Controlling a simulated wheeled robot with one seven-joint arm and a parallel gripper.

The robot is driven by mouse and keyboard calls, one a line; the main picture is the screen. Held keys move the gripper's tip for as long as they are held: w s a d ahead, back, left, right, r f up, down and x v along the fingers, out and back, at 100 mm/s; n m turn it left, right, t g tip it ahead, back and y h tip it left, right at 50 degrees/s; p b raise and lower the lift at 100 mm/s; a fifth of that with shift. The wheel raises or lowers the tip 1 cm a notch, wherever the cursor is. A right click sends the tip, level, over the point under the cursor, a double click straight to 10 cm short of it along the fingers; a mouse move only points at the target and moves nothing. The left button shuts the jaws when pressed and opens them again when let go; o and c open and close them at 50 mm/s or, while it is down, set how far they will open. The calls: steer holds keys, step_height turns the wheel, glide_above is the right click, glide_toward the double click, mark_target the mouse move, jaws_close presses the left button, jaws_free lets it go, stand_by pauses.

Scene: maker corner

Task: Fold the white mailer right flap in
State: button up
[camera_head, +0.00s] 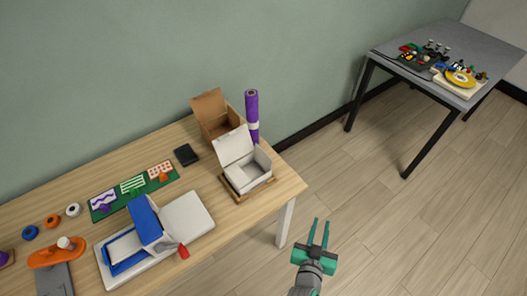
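The white mailer (246,179) is a small open box near the right end of the wooden table, sitting on a brown base. Its large back panel (233,145) stands up and leans back. The inside is open to view; I cannot clearly make out the right flap as a separate piece at this size. My gripper (321,221) is teal with two fingers parted, open and empty. In the picture it is below and right of the mailer, past the table's right end and over the floor, well apart from the box.
A brown open box (214,112) and an upright purple roll (252,117) stand close behind the mailer. A dark wallet-like item (186,154) and a white-and-blue device (140,238) lie to the left. Floor is clear right of the wooden table (285,184); a grey table (471,40) stands far right.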

steer(key=w+d+r+m+g+h, duration=0.35)
steer(key=w+d+m, duration=0.25)
steer(key=w+m, duration=0.25)
steer(key=w+d+r+m+g+h, duration=0.2)
steer(key=w+d+r+m+g, duration=0.25)
steer(key=w+d+m, duration=0.4)
steer(key=m+g+y, duration=0.6)
steer(key=m+y, duration=0.2)
steer(key=y, duration=0.4)
glide_toward(263, 152)
steer(key=shift+h, duration=0.25)
steer(key=f, duration=0.6)
steer(key=a+f, duration=0.1)
steer(key=f, duration=0.2)
steer(key=shift+s, duration=0.1)
steer(key=shift+d+f, duration=0.15)
steer(key=shift+f, duration=0.2)
steer(key=shift+c, duration=0.4)
